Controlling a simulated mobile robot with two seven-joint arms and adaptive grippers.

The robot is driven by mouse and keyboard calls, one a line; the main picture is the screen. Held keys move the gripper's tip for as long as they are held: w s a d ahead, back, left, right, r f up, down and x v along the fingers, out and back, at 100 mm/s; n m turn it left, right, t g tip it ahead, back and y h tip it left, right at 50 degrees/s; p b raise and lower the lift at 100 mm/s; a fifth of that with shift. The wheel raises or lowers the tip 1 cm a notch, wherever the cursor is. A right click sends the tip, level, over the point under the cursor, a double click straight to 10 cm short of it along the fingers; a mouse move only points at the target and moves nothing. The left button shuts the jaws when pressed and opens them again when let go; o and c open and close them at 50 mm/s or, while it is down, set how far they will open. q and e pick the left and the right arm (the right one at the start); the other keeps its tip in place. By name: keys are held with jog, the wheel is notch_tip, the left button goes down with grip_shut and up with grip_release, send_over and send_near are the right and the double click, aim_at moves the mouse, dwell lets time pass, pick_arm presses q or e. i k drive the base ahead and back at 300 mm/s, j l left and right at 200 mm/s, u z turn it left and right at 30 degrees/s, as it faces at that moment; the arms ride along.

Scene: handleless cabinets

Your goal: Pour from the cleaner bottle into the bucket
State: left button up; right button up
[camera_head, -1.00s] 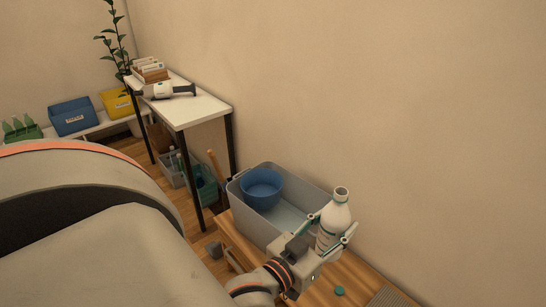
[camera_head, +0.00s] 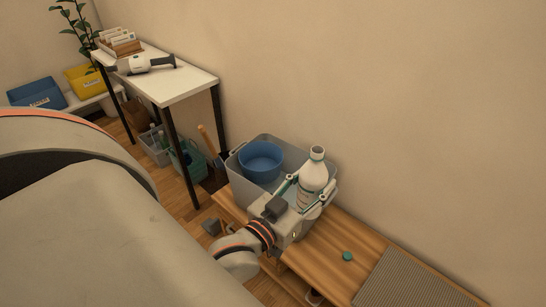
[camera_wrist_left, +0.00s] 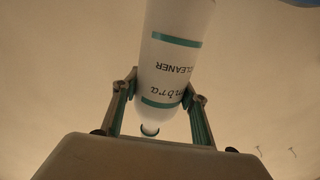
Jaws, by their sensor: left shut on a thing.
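The cleaner bottle (camera_head: 313,180) is white with teal bands and an open neck at its top. It is about upright, leaning slightly. My left gripper (camera_head: 299,193) is shut around the bottle's body. In the left wrist view, the bottle (camera_wrist_left: 178,62) stands between the two fingers (camera_wrist_left: 160,108), with the word CLEANER upside down. A round blue bucket (camera_head: 262,162) stands inside a grey tub, left of the bottle and apart from it. The bottle overlaps the tub's right end in the head view. My right gripper is out of view.
The grey tub (camera_head: 245,190) stands on a wooden bench (camera_head: 335,240) against the wall. A teal cap (camera_head: 347,257) and a grey ribbed mat (camera_head: 405,280) lie on the bench. A white table (camera_head: 175,85) with a scanner-like device stands left.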

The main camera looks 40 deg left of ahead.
aim_at(264, 163)
jog(key=k+j, duration=0.1)
jog(key=j, duration=0.4)
jog(key=k+j, duration=0.1)
jog(key=j, duration=0.35)
jog(key=k+j, duration=0.1)
jog(key=j, duration=0.4)
